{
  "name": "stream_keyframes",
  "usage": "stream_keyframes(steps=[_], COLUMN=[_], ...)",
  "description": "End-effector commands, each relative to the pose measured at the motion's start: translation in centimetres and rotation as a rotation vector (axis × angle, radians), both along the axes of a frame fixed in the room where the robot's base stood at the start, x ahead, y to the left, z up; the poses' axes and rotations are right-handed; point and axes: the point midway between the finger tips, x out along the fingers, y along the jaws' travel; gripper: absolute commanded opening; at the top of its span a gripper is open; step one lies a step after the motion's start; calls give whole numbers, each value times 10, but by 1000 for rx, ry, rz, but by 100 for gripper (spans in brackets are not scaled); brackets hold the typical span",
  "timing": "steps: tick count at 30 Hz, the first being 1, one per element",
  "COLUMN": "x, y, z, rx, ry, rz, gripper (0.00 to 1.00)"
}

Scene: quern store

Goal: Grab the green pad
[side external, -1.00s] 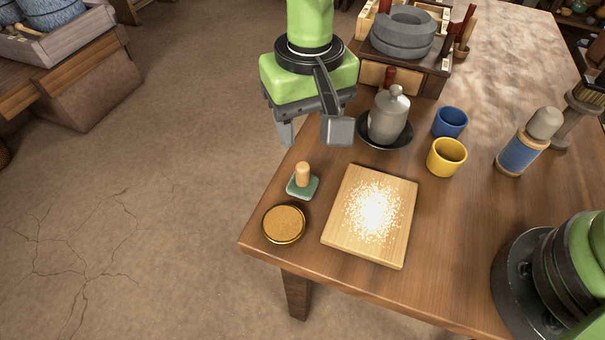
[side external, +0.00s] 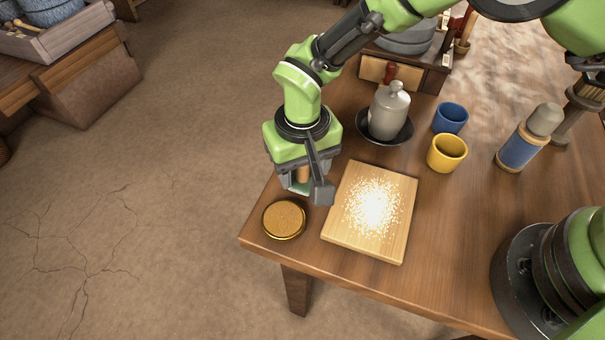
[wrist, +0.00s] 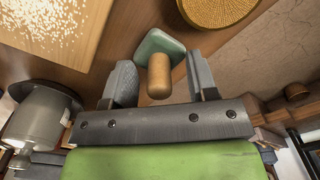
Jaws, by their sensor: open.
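The green pad (wrist: 160,44) is a small green block with an upright wooden knob handle (wrist: 159,76). It rests on the table near its left edge. In the side external view my gripper (side external: 304,192) is lowered over it and hides most of the pad; a bit of the knob (side external: 302,173) shows between the fingers. In the wrist view my gripper (wrist: 163,82) is open, with one finger on each side of the knob and a gap visible on both sides.
A round gold-rimmed disc (side external: 284,220) lies close in front of the pad. A wooden board (side external: 345,238) with pale grains is to its right. A grey lidded jar (side external: 388,112) on a dark dish, a yellow cup (side external: 446,154) and a blue cup (side external: 450,118) stand farther right.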

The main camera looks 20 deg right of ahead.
Motion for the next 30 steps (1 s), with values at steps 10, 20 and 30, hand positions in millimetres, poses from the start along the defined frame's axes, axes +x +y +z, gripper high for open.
stream_keyframes(steps=[10,20,30], x=[0,0,0], y=[0,0,0], z=[0,13,80], rx=[0,1,1], ry=[0,-2,-3], rz=[0,0,0], gripper=[0,0,0])
